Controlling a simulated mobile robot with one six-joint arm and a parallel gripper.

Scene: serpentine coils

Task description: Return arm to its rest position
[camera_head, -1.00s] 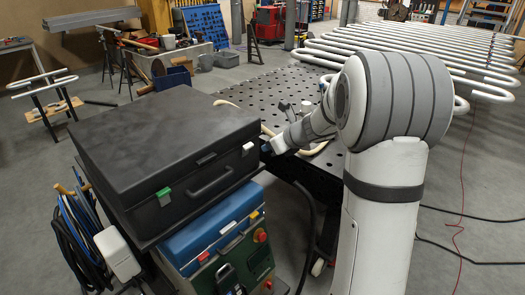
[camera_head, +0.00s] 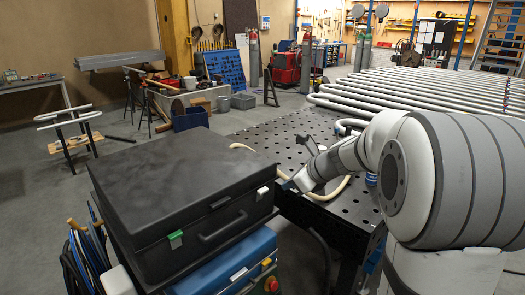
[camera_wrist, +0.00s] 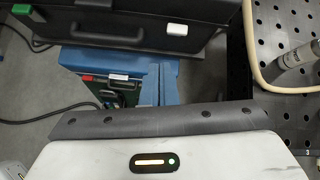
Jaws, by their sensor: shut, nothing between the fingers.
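My arm (camera_head: 440,175) reaches in from the right in the head view, its elbow large and close to the camera. It bends down to my gripper (camera_head: 285,186), which is beside the right edge of the black case (camera_head: 185,190). In the wrist view the blue fingers (camera_wrist: 159,84) appear side by side and shut, with nothing held. They overlap a blue toolbox in that view, so their outline is hard to separate.
White serpentine coils (camera_head: 430,90) lie behind. Open floor (camera_head: 50,225) is at left.

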